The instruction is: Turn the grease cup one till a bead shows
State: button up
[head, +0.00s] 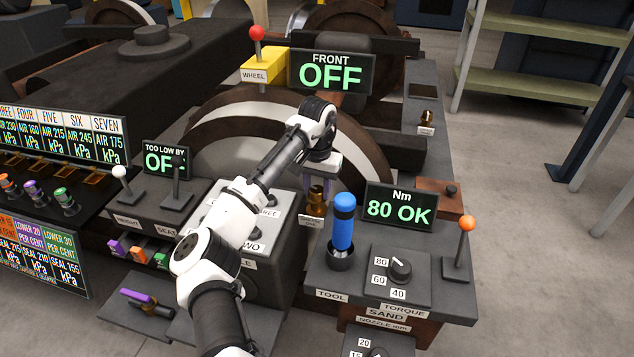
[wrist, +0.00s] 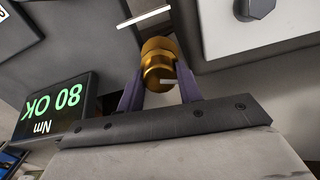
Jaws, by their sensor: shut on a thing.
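A brass grease cup (head: 316,203) stands behind the blue-handled tool, with a small white label in front of it that I cannot read. My gripper (head: 318,186) comes down over it from above. In the wrist view the ribbed brass cup (wrist: 158,62) sits between the two purple fingers of my gripper (wrist: 160,88), which are shut on it. A pale mark shows on the cup's near face. I can make out no bead of grease. A second brass cup (head: 427,118) stands farther back at the right, free of my gripper.
A blue-handled tool (head: 342,225) stands upright in its holder just right of my gripper. The torque display (head: 400,207) reads 80 OK beside it. An orange-knobbed lever (head: 464,240) stands at the right. A brown-rimmed wheel (head: 250,130) is behind my arm.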

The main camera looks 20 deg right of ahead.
aim_at(317, 188)
jog(key=m+p, duration=0.1)
jog(key=m, duration=0.1)
jog(key=shift+m+p, duration=0.35)
jog(key=shift+m, duration=0.05)
jog(key=o, duration=1)
jog(key=shift+r, duration=0.1)
notch_tip(317, 188, up, 14)
jog(key=shift+p, duration=0.4)
